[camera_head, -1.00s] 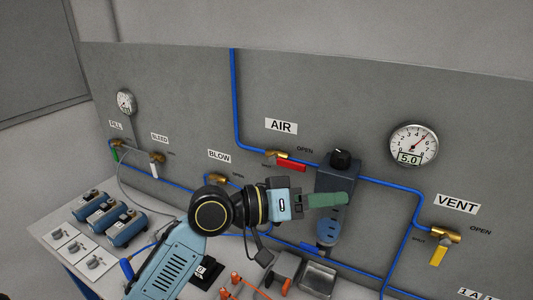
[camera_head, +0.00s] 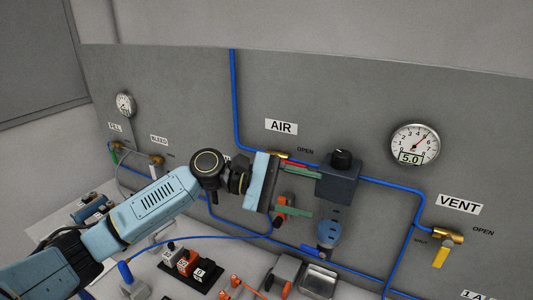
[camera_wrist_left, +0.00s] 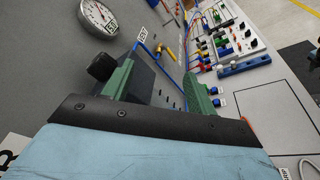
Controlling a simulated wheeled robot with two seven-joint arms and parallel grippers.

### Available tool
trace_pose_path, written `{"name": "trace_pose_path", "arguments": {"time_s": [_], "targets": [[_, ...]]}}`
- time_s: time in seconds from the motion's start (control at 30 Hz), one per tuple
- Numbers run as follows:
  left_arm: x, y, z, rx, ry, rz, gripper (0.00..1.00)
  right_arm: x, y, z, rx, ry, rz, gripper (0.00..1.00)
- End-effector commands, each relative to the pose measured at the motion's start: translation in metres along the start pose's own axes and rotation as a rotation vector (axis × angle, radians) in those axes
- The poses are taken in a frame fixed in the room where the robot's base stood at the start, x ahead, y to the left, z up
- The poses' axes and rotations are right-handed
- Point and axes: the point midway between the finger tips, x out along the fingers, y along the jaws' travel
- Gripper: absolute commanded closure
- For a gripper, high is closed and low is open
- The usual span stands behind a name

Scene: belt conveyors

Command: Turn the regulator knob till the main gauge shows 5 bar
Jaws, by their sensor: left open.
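The main gauge (camera_head: 415,144) is on the grey panel at the right, and its digital readout shows 5.0. It also shows at the top of the left wrist view (camera_wrist_left: 97,15). The black regulator knob (camera_head: 341,159) sits on top of the dark regulator body (camera_head: 338,186), with a blue bowl (camera_head: 328,234) below. My left gripper (camera_head: 303,190) is open and empty, left of the regulator body and lower than the knob. In the left wrist view the knob (camera_wrist_left: 102,66) lies outside the left green finger, not between the fingers. My right gripper is not in view.
Blue pipe (camera_head: 236,100) runs along the panel. The AIR valve's red handle (camera_head: 297,165) is close to my upper finger. The VENT valve's yellow handle (camera_head: 440,256) is at the right. A metal tray (camera_head: 318,281) and block with switches (camera_head: 190,268) sit below.

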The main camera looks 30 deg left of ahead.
Motion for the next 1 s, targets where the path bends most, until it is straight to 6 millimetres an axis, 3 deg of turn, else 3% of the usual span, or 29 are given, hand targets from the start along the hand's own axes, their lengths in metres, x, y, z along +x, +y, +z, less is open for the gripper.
{"name": "trace_pose_path", "arguments": {"time_s": [0.3,0.5,0.7,1.0], "targets": [[-0.05,0.033,-0.019,-0.476,-0.032,0.058,0.43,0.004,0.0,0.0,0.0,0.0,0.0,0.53],[-0.076,0.052,-0.025,-0.68,-0.057,0.104,0.43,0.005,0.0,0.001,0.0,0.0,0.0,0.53],[-0.09,0.061,-0.027,-0.781,-0.073,0.131,0.43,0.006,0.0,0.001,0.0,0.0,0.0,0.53],[-0.093,0.064,-0.028,-0.803,-0.078,0.137,0.43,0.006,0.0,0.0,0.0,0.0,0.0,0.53]]}}
